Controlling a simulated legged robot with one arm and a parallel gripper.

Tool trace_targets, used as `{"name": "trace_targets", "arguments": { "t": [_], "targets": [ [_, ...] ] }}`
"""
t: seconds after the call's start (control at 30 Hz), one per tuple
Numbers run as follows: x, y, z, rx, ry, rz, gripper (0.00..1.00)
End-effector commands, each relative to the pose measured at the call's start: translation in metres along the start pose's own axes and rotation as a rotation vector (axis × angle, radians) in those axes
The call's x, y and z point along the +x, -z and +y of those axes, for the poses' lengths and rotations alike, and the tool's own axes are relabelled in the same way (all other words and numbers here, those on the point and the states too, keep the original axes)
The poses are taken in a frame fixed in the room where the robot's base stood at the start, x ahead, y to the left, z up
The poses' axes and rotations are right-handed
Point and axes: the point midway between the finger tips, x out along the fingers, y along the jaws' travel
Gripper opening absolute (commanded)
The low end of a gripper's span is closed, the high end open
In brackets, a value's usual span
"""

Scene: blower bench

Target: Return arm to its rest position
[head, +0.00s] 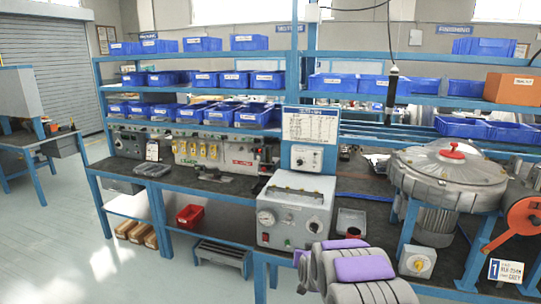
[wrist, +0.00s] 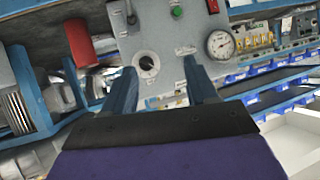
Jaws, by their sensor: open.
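My gripper (wrist: 160,67) shows in the wrist view as two blue fingers spread apart, with nothing between them. It faces the front of a grey control box (wrist: 180,72), which appears turned upside down there. The box's black knob (wrist: 149,65) shows between the fingers, and its round gauge (wrist: 219,44) and green button (wrist: 177,12) lie to the right and above. In the head view, my grey and purple arm (head: 362,267) reaches up from the bottom edge in front of the bench. The fingers cannot be made out there. How far they are from the box is unclear.
The control box (head: 297,210) stands at the bench's front edge. A large round blower (head: 450,172) and a red wheel (head: 515,225) stand to the right. A black pendant (head: 391,88) hangs above. Shelves of blue bins (head: 250,117) stand behind. Open floor (head: 60,265) is at left.

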Motion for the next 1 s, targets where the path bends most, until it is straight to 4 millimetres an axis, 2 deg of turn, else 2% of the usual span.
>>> {"name": "trace_targets", "arguments": {
  "t": [0.03, 0.17, 0.47, 0.77, 1.0],
  "targets": [
    [-0.017, 0.005, 0.000, -0.003, 0.000, -0.031, 0.57],
    [-0.060, -0.003, 0.001, -0.014, -0.002, -0.151, 0.57],
    [-0.173, -0.031, 0.007, -0.042, -0.010, -0.420, 0.57],
    [-0.303, -0.077, 0.019, -0.073, -0.023, -0.691, 0.57],
    [-0.413, -0.125, 0.032, -0.096, -0.039, -0.911, 0.57]
  ]
}}
